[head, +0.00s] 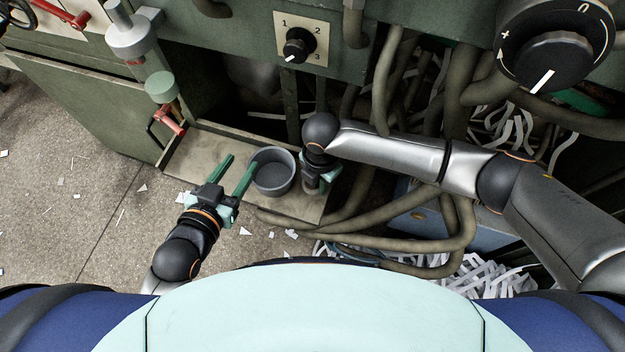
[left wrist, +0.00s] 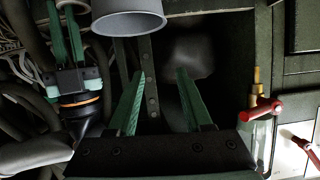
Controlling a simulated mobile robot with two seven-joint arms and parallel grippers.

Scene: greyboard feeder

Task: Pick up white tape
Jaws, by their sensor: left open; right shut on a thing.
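My left gripper (head: 226,176) is open and empty, its green fingers pointing toward the grey round container (head: 272,188). The open fingers also show in the left wrist view (left wrist: 158,100). My right gripper (head: 318,182) is at the ledge's right end, just right of the container, mostly hidden under its own wrist. In the left wrist view, the right gripper (left wrist: 70,30) is shut on a pale thing (left wrist: 75,4) cut off by the top edge. I cannot tell whether this is the white tape. No other white tape is plain to see.
The container stands on a pale metal ledge (head: 207,150) below the green machine. Thick hoses (head: 390,230) and shredded paper (head: 480,277) crowd the right. A red-handled valve (head: 168,122) stands at the ledge's left. Floor (head: 85,190) at left is mostly open, with paper scraps.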

